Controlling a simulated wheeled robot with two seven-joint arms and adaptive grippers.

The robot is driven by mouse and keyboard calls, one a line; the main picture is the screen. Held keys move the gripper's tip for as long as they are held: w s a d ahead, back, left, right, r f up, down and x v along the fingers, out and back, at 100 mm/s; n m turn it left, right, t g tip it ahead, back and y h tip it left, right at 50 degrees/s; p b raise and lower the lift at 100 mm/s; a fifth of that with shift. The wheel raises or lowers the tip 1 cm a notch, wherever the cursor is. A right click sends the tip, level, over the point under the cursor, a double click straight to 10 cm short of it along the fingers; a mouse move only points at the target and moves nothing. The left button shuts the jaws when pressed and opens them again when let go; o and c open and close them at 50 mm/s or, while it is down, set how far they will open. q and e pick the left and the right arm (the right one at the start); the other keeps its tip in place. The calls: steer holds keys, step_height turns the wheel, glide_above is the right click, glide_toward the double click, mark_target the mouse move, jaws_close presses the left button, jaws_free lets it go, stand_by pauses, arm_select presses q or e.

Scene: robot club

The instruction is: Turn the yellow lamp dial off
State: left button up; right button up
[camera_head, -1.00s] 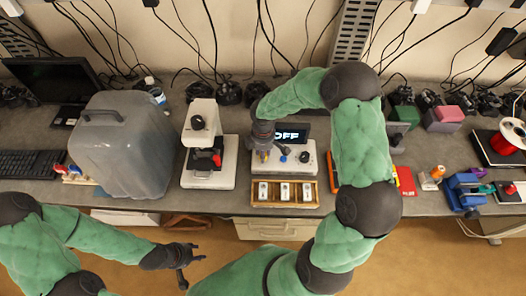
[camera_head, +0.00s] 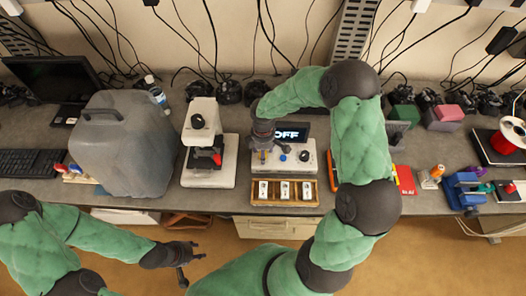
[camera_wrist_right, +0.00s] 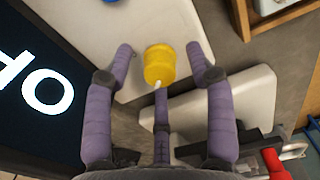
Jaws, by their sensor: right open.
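The yellow dial (camera_wrist_right: 160,65) has a white pointer mark, which faces the bottom of the right wrist view. The dial sits on a white panel (camera_wrist_right: 95,22), part of the white console (camera_head: 290,170) in the head view. The console's dark display (camera_head: 292,132) reads OFF. My right gripper (camera_wrist_right: 160,70) is open, with its purple fingers spread around the dial; I cannot tell whether they touch it. In the head view this gripper mostly hides the dial. My left gripper (camera_head: 190,265) is open and empty in front of the bench, away from the console.
A blue knob (camera_head: 283,157) and another knob (camera_head: 304,156) are on the console. A wooden tray (camera_head: 316,192) with several white switches lies in front. A microscope-like device (camera_head: 200,135) stands left, beside a grey case (camera_head: 122,145). A red item (camera_head: 404,180) lies right.

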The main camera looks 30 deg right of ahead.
step_height(320, 180, up, 12)
stand_by(0.6)
steer(key=shift+f, duration=0.1)
stand_by(0.4)
